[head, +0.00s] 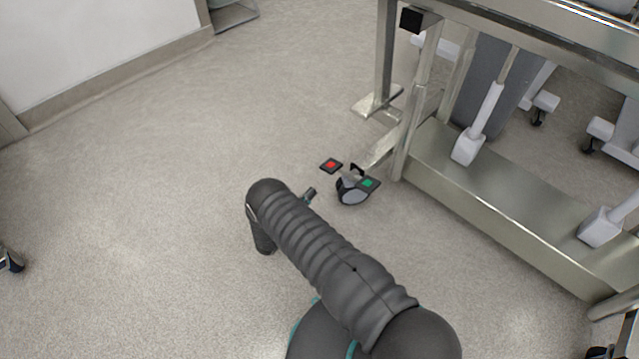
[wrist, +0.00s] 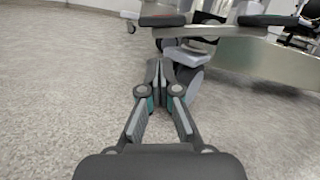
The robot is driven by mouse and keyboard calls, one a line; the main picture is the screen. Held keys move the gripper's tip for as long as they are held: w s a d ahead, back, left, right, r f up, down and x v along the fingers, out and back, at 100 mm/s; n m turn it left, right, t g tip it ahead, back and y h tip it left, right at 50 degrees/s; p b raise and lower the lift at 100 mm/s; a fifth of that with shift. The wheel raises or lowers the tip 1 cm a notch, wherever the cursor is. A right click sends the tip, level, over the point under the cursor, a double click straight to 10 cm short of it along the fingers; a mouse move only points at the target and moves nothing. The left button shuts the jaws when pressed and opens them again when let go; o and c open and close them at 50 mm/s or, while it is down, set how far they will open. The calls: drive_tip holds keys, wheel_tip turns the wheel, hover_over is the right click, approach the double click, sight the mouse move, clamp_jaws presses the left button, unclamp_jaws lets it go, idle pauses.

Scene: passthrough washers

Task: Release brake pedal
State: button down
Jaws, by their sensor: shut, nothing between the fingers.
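The brake is on a caster wheel (head: 352,190) at the foot of the metal frame. It has a red-marked pedal (head: 331,165) and a green-marked pedal (head: 369,184). In the wrist view, the red pedal (wrist: 163,20) is up ahead and slightly left, and the green pedal (wrist: 267,20) is to the right. The wheel (wrist: 187,80) is partly hidden behind my fingers. My gripper (wrist: 161,73) is shut and empty, its tips low in front of the wheel and below the pedals. In the head view, my gripper (head: 312,191) shows just left of the wheel, mostly hidden by my arm.
A steel frame (head: 480,190) with a low beam and legs stands to the right of the wheel. Several white-grey wheeled supports (head: 540,100) are behind it. A wall (head: 90,50) is at the upper left.

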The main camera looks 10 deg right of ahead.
drive_tip(key=x, duration=0.9)
drive_tip(key=shift+d+p, duration=0.2)
drive_tip(key=shift+p, duration=0.2)
